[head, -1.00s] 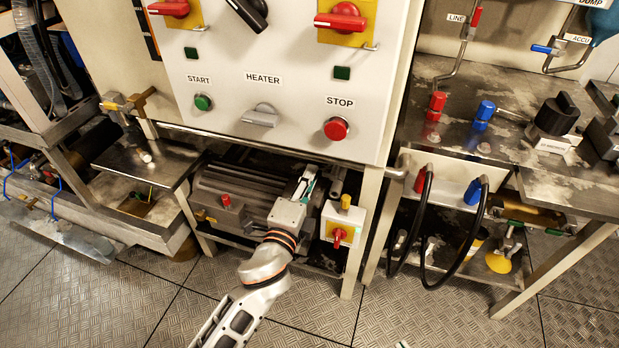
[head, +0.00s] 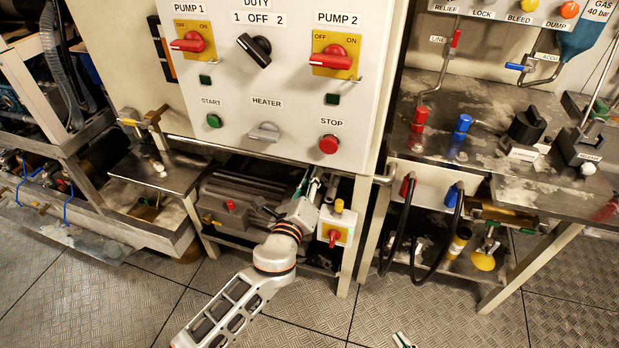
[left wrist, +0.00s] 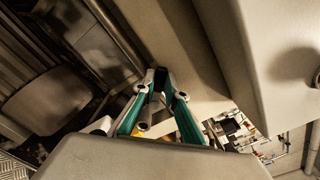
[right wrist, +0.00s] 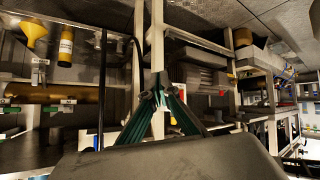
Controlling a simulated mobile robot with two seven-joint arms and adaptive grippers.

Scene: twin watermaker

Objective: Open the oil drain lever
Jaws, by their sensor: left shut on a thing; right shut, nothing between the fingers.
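My left gripper (head: 308,182) reaches under the control cabinet, beside a grey motor-like machine (head: 235,200) and above a yellow switch box with a red knob (head: 333,233). In the left wrist view its green fingers (left wrist: 158,88) are closed around a short grey rod-like piece (left wrist: 146,114). I cannot tell whether this piece is the oil drain lever, and no drain label is readable. My right gripper shows only as a small tip (head: 403,341) at the bottom of the head view. In the right wrist view its fingertips (right wrist: 161,88) meet, with nothing held.
The cabinet panel (head: 265,75) overhangs the left gripper. A cabinet leg (head: 352,235) stands to its right. A bench (head: 480,160) with black hoses (head: 434,238) is further right. A low metal shelf (head: 155,170) is to the left. The floor (head: 430,315) in front is clear.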

